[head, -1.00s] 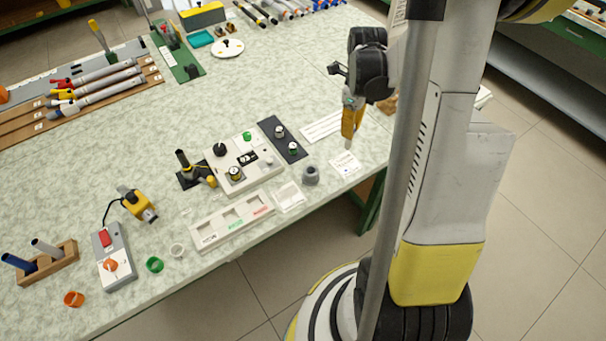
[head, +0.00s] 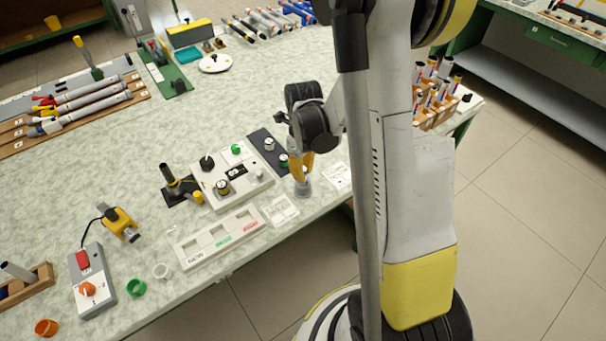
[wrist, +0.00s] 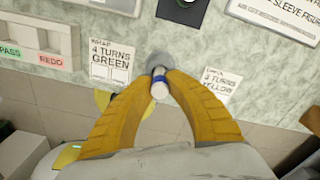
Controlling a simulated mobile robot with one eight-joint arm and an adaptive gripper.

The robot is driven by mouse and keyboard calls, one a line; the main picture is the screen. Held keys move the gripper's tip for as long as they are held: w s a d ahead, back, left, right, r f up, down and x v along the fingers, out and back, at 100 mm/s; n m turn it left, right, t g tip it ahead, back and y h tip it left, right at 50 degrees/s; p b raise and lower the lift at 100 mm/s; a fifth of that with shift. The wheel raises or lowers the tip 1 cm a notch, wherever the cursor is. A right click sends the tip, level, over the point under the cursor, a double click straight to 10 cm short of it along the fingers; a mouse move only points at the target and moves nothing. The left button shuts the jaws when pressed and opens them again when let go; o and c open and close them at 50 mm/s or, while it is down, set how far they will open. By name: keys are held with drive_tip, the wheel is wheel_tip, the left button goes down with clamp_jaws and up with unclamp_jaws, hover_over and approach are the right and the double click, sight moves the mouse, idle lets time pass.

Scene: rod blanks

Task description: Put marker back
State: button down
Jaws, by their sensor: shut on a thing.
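My gripper (head: 301,166) points down over the small grey cup (head: 302,189) near the table's front edge. In the wrist view, the two yellow fingers (wrist: 160,77) are closed around a slim white marker with a blue band (wrist: 160,90). The grey cup also shows in the wrist view (wrist: 158,60), directly beyond the fingertips. The marker's lower end is hidden, so I cannot tell whether it is inside the cup or just above it.
A wooden rack (head: 440,118) with several upright markers stands at the right table corner, partly behind my arm. A white tray with compartments (head: 190,253) and the "4 turns green" card (head: 280,210) lie left of the cup.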

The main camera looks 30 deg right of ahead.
drive_tip(key=shift+r, duration=0.1)
drive_tip(key=c, duration=1.4)
unclamp_jaws()
drive_tip(key=shift+c, duration=0.2)
wheel_tip(320, 180, up, 12)
drive_tip(key=p, duration=0.5)
drive_tip(key=s+a+r+n+t, duration=0.3)
drive_tip(key=s+a+r+n, duration=0.2)
drive_tip(key=n, duration=1)
drive_tip(key=s+a+r+n+t, duration=0.4)
drive_tip(key=s+a+r+n, duration=0.2)
drive_tip(key=n, duration=0.9)
wheel_tip(320, 180, up, 3)
drive_tip(key=shift+a+n, duration=0.3)
drive_tip(key=shift+a, duration=0.95)
